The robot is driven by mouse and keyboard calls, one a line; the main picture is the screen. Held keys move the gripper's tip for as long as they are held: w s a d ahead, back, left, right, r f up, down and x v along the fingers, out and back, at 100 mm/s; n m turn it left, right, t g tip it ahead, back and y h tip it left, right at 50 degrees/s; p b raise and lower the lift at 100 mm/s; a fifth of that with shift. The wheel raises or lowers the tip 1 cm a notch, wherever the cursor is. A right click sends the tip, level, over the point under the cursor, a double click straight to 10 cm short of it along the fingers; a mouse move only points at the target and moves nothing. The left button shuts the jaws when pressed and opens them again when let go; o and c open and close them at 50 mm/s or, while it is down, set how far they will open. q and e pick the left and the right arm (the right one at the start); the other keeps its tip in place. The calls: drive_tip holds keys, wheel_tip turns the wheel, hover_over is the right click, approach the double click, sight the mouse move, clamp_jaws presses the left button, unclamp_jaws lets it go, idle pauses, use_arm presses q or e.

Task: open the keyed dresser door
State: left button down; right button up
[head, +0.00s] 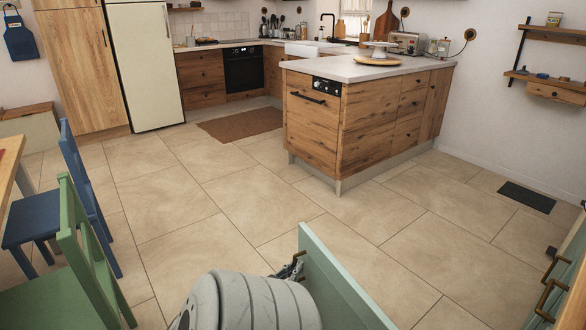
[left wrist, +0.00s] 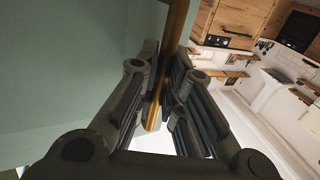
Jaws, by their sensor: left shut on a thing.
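The pale green dresser door (head: 335,285) stands swung out into the room at the bottom centre of the head view. My left gripper (head: 292,268) is at its left side, mostly hidden behind my own arm. In the left wrist view, the gripper's dark fingers (left wrist: 160,95) are shut around a brown-gold bar (left wrist: 178,35), which looks like the door's handle. The door's green face (left wrist: 75,60) fills the left of that view. The dresser body (head: 570,270) shows at the right edge of the head view. No key can be made out. My right gripper is not in view.
Brass handles (head: 550,298) stick out from the dresser front at the right. A green chair (head: 75,265) and a blue chair (head: 70,200) stand at the left. A wooden kitchen island (head: 365,120) is ahead. The tiled floor between is clear.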

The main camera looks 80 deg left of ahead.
use_arm(q)
drive_tip(key=shift+s+d, duration=0.1)
idle(0.3)
drive_tip(key=c, duration=1.8)
unclamp_jaws()
drive_tip(key=v, duration=1.2)
drive_tip(key=shift+f, duration=0.1)
